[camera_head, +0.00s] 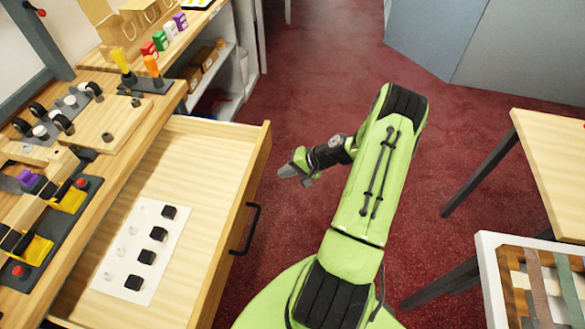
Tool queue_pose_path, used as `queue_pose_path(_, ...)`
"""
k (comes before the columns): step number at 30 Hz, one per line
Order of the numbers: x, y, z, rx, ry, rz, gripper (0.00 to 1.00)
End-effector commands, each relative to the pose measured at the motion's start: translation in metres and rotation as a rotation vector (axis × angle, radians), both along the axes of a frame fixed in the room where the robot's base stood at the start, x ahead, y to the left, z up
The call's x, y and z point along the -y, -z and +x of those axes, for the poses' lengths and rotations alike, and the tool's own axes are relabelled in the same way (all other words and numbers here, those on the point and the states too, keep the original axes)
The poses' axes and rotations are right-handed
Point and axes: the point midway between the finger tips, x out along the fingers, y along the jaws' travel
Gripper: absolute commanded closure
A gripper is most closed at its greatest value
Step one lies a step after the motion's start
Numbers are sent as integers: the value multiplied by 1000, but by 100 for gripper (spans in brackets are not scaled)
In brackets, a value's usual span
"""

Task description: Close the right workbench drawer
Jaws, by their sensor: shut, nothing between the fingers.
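The workbench drawer (188,206) is pulled well out from under the bench top. It is light wood with a black bar handle (246,229) on its front. A white sheet (151,226) with several black blocks lies inside it. My gripper (283,172) is shut and empty. It hangs over the floor to the right of the drawer's front, apart from it and beyond the handle. The drawer's near end is cut off by the picture's lower edge.
The workbench top (150,130) holds clamps, fixtures and small coloured blocks. Red carpet (320,80) lies open beyond my arm. A light wooden table (550,160) and a white-framed rack (495,270) stand at the right. Shelves (215,80) stand behind the drawer.

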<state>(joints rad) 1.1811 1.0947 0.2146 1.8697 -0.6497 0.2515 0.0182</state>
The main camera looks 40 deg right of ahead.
Motion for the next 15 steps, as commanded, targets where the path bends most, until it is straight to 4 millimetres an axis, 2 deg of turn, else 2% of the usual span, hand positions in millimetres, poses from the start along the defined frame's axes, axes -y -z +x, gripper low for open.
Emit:
queue_pose_path(1, -6, 10, 7, -1, -3, 1, 100)
queue_pose_path(5, -19, 29, 23, -2, -3, 2, 100)
queue_pose_path(9, -32, 25, 43, 0, -3, -2, 100)
queue_pose_path(15, -39, 24, 53, -2, 0, -1, 100)
